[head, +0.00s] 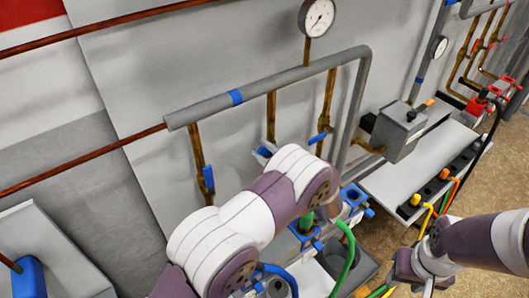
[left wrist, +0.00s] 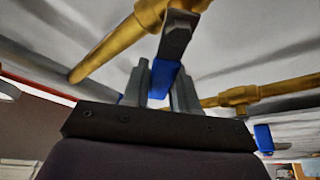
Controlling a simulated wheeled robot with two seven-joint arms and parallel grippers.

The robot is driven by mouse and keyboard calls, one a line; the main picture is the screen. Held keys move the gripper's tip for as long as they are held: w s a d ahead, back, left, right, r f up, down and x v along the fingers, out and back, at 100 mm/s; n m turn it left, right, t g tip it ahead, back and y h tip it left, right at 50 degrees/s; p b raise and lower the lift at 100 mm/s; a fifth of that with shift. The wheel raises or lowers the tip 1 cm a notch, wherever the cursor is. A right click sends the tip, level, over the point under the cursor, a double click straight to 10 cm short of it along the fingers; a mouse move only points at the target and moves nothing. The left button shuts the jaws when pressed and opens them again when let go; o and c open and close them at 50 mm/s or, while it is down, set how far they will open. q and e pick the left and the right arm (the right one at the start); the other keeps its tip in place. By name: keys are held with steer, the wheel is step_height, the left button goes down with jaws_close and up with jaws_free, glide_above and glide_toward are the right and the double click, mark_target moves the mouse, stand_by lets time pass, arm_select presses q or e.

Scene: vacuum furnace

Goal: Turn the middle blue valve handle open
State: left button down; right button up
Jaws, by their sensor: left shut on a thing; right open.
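Three brass valve pipes hang from a grey horizontal pipe on the wall in the head view. The middle blue valve handle (head: 263,152) shows only in part, just above my left arm's wrist. My left gripper is mostly hidden behind that arm in the head view. In the left wrist view the grey fingers of my left gripper (left wrist: 162,92) are shut on a blue handle (left wrist: 163,76) below a brass pipe (left wrist: 105,48). The left blue handle (head: 208,179) hangs down along its pipe; the right blue handle (head: 318,138) sits tilted. My right gripper (head: 408,266) is open at the lower right, fingers unclear.
A pressure gauge (head: 317,18) stands above the grey pipe (head: 280,80). A grey box (head: 400,130) juts from the wall at right. Blue fittings (head: 352,195) and coloured hoses (head: 347,250) lie below. Another blue handle (left wrist: 263,138) shows at right in the left wrist view.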

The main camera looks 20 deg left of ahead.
arm_select(q)
steer(key=shift+w+d+r+m, duration=0.1)
steer(key=shift+r+m, duration=0.05)
steer(key=shift+m, duration=0.45)
steer(key=c, duration=1)
jaws_free()
steer(key=shift+o, duration=0.2)
steer(key=shift+n, duration=0.3)
